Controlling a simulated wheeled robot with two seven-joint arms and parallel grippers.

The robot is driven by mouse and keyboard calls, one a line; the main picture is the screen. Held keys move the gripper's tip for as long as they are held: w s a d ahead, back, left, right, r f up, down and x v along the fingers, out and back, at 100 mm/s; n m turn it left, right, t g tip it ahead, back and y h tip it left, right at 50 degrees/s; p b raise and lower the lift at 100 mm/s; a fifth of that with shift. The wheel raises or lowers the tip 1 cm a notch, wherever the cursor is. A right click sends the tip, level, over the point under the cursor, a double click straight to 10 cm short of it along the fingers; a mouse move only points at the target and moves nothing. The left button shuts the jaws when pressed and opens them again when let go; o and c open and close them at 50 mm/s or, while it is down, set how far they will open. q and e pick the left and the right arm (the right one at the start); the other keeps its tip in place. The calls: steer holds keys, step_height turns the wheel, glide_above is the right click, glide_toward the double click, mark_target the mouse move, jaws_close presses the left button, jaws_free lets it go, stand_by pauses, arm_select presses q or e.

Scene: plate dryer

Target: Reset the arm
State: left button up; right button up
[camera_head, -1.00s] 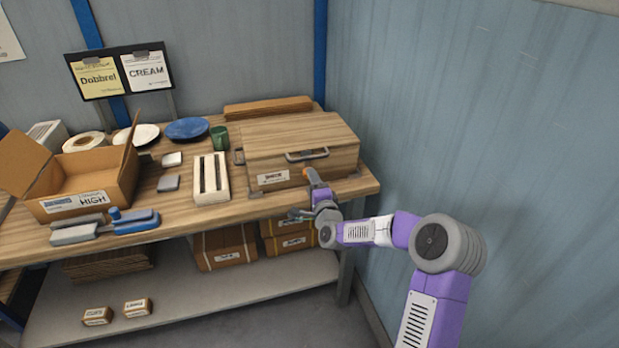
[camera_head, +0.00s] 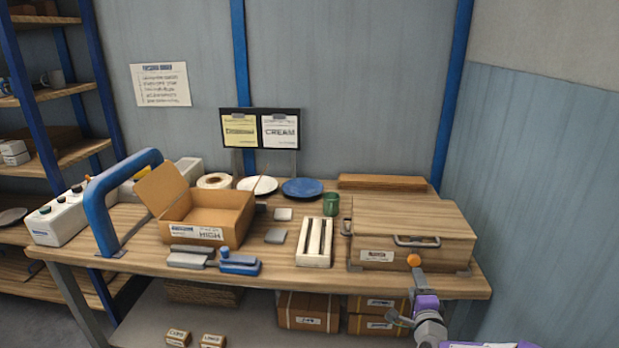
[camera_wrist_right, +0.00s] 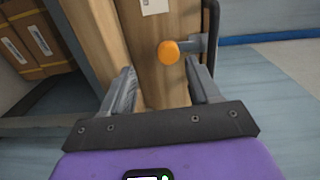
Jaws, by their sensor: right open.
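My right gripper (camera_head: 408,312) is low at the right in the head view, in front of the table's front edge, below the wooden box. In the right wrist view its two grey fingers (camera_wrist_right: 160,82) are spread apart with nothing held between them. An orange knob (camera_wrist_right: 168,52) on a grey stem lies beyond the fingertips. It also shows in the head view (camera_head: 413,260) at the front of the wooden box (camera_head: 395,222). Most of my right arm is out of the picture. My left gripper does not show.
The wooden table (camera_head: 325,278) holds an open cardboard box (camera_head: 205,215), a white slotted rack (camera_head: 314,243), a blue plate (camera_head: 302,188), a green cup (camera_head: 331,204) and a machine with a blue arch (camera_head: 97,215). A blue-grey wall (camera_head: 550,190) stands close at the right.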

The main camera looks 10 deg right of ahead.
steer(key=s+a+f+n+g+y+p, duration=0.25)
steer(key=s+a+f+n+g, duration=0.2)
steer(key=a+f, duration=0.5)
steer(key=s+a+f+n+g+y+p, duration=0.1)
steer(key=s+a+f+n+g+y, duration=0.3)
steer(key=a+f, duration=0.5)
steer(key=s+a+f+n+g, duration=0.2)
steer(key=s+a+f+n, duration=0.1)
steer(key=s, duration=0.4)
steer(key=s+a+f+n+g+y+p, duration=0.1)
steer(key=s+a+f+n+g, duration=0.2)
steer(key=s, duration=0.5)
steer(key=s+a+f+n+g+p, duration=0.1)
steer(key=s+a+f+n+g, duration=0.2)
steer(key=s, duration=0.5)
steer(key=shift+s+f+y, duration=0.15)
steer(key=shift+f+y, duration=0.2)
steer(key=shift+f, duration=0.1)
